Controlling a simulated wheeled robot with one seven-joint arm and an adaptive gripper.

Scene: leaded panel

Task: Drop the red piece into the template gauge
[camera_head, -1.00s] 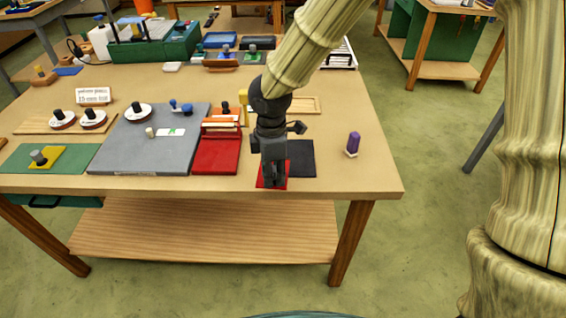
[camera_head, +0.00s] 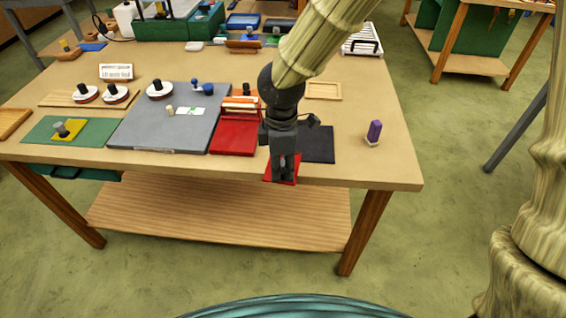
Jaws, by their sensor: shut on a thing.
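The red piece (camera_head: 269,178) is a thin flat red square. My gripper (camera_head: 283,176) points down and is shut on it, hiding its middle. They appear at the table's front edge, in front of the dark square mat (camera_head: 318,145); the exact height above the table cannot be told. I cannot say for sure which item is the template gauge. A red tray-like fixture with a raised bar (camera_head: 234,137) stands left of my gripper, and a shallow wooden frame (camera_head: 324,90) lies behind it to the right.
A grey board (camera_head: 165,133) lies left of the red fixture, with a green mat (camera_head: 90,136) beyond it. A purple-topped block (camera_head: 374,132) stands right of the dark mat. White discs with black knobs (camera_head: 116,94) sit further back. The table's right front corner is bare.

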